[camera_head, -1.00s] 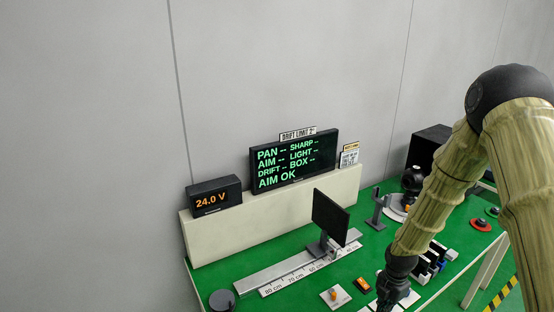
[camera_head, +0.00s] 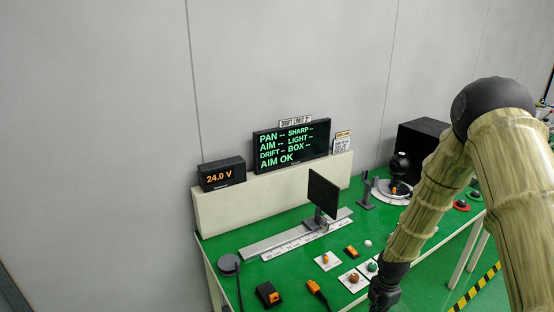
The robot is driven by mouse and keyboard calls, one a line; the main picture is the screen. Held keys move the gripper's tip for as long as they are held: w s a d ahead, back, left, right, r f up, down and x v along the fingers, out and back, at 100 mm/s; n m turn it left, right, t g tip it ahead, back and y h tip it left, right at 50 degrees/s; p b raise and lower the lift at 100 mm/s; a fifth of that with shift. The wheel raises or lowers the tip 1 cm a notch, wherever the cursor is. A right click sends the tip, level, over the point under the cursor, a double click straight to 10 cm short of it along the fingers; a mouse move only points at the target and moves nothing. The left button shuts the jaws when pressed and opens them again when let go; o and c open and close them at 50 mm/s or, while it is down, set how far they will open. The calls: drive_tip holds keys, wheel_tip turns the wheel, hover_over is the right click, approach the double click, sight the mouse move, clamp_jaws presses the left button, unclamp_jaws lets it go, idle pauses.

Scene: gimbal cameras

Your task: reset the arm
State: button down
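My arm, tan and ribbed with a dark elbow joint, fills the right side of the head view. It bends at the elbow and its forearm slopes down to the left. The dark end of my arm, where my gripper (camera_head: 384,290) is, hangs over the front edge of the green bench (camera_head: 245,290). The fingers are not clear and the frame's lower edge is close, so I cannot tell whether they are open or shut. I see nothing held.
A black panel (camera_head: 323,193) stands on a ruled rail (camera_head: 290,240). Small orange-knobbed plates (camera_head: 327,261), a black and orange device (camera_head: 267,294) and a dark disc (camera_head: 228,264) lie near the front. A display (camera_head: 291,146) and voltage meter (camera_head: 222,174) stand behind on a ledge.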

drive_tip(key=s+a+f+m+b, duration=0.25)
drive_tip(key=s+f+m, duration=0.25)
drive_tip(key=s+f, duration=0.25)
drive_tip(key=s+a+f+m+b, duration=0.1)
drive_tip(key=s+a+f+m, duration=0.4)
drive_tip(key=s, duration=0.3)
drive_tip(key=s+f+m+b, duration=0.2)
drive_tip(key=s+m, duration=0.4)
drive_tip(key=s, duration=0.4)
drive_tip(key=s+a+f+m+b, duration=0.1)
drive_tip(key=s+f+m+b, duration=0.1)
drive_tip(key=s+m, duration=0.4)
drive_tip(key=s+f, duration=0.1)
drive_tip(key=s, duration=0.3)
drive_tip(key=shift+a+m, duration=0.2)
drive_tip(key=shift+m, duration=0.1)
drive_tip(key=shift+f, duration=0.1)
